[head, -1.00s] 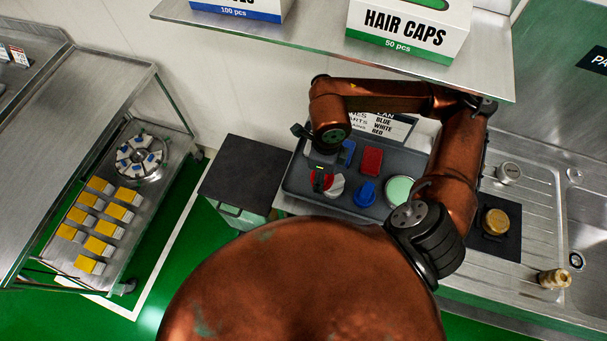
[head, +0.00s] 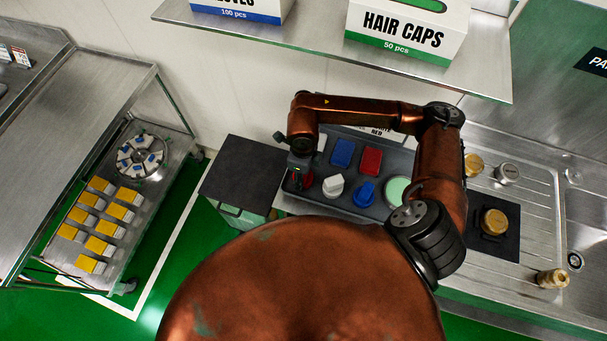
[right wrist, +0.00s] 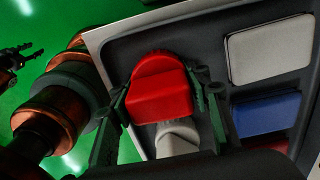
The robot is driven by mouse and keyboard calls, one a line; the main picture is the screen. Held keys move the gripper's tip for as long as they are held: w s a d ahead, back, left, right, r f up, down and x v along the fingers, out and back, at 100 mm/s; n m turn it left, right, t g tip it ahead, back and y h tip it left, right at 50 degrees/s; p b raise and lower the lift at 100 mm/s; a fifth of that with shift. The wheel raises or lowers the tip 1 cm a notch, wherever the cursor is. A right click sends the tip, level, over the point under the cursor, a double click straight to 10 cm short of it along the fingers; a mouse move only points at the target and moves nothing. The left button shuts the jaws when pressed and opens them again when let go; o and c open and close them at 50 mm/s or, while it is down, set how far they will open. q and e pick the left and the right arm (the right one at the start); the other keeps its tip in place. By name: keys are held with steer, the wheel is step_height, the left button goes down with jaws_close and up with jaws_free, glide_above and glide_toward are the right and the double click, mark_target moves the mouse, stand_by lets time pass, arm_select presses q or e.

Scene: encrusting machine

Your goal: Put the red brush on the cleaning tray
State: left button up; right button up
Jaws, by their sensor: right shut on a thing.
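The red brush (head: 308,180) is at the front left end of the grey cleaning tray (head: 292,208). In the right wrist view the red brush (right wrist: 160,90) sits between the two fingers of my right gripper (right wrist: 165,105), which is shut on it. My right gripper also shows in the head view (head: 298,180). I cannot tell whether the brush touches the tray. A white brush (head: 333,186) and a blue brush (head: 364,194) stand to its right. My left gripper (right wrist: 36,50) shows small at the right wrist view's upper left, apparently open and empty.
White, blue (head: 341,152) and red (head: 371,161) pads lie along the tray's back. A pale green round thing (head: 397,190) is at its right. A dark-topped cabinet (head: 240,170) adjoins on the left. A shelf with boxes (head: 408,30) overhangs the back. Tins stand by the sink.

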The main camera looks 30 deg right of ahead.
steer(key=shift+f, duration=0.2)
steer(key=o, duration=1.3)
steer(key=shift+r, duration=0.1)
steer(key=shift+r, duration=3.9)
